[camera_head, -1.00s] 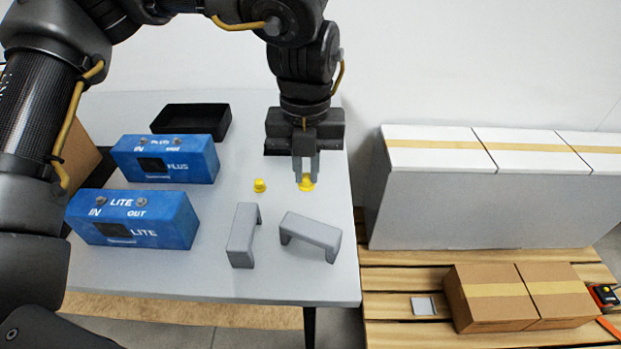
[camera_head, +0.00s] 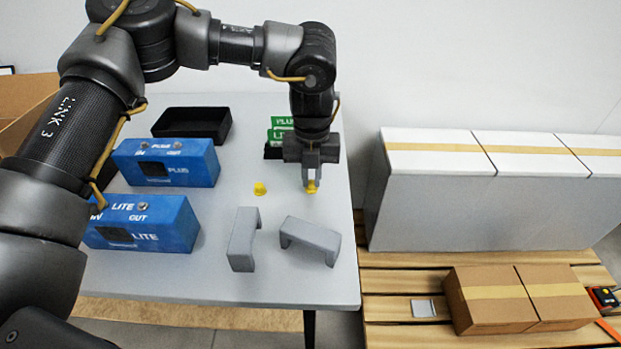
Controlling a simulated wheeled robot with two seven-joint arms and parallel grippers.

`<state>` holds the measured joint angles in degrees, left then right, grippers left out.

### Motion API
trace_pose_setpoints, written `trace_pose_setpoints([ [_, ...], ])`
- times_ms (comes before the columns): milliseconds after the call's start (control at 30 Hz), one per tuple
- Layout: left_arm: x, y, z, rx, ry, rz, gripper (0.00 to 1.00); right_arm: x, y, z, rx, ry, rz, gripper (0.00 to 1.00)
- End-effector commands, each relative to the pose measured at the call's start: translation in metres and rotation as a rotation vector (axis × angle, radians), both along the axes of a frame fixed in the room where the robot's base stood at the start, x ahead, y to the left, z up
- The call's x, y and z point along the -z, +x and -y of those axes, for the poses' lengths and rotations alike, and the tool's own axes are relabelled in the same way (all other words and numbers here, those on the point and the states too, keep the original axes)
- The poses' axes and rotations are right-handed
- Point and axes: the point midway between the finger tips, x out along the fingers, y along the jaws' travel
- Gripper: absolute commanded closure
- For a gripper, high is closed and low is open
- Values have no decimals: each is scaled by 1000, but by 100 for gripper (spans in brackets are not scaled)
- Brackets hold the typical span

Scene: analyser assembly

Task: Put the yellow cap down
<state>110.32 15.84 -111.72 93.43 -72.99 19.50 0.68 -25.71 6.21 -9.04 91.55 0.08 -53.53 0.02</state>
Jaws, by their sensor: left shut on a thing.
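A yellow cap (camera_head: 311,188) is between the fingertips of my left gripper (camera_head: 311,180), which is shut on it and points down over the right part of the grey table (camera_head: 200,279). I cannot tell whether the cap touches the table top. A second yellow cap (camera_head: 260,188) sits on the table just to the left of the gripper. My right gripper is not in view.
Blue PLUS (camera_head: 200,165) and LITE (camera_head: 178,225) boxes stand at left. A black tray (camera_head: 192,122) and green labelled items (camera_head: 279,134) are behind. Two grey brackets (camera_head: 242,240) (camera_head: 311,238) lie in front. Cartons (camera_head: 435,205) stand right of the table.

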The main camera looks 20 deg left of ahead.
Motion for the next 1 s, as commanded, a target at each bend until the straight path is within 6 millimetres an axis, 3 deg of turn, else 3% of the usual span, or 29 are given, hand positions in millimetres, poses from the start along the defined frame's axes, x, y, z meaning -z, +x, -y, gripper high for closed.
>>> trace_pose_setpoints([
  [100,11,-1,0,0,0,-1,100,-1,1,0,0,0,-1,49],
  [400,13,0,0,0,-1,0,100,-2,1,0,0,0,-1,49],
  [433,13,0,0,0,-1,0,86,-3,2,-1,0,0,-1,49],
  [600,13,0,0,0,-1,0,65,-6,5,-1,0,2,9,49],
  [867,12,0,0,0,-1,1,65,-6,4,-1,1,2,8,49],
  [1000,1,1,1,0,-2,3,65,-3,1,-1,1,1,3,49],
])
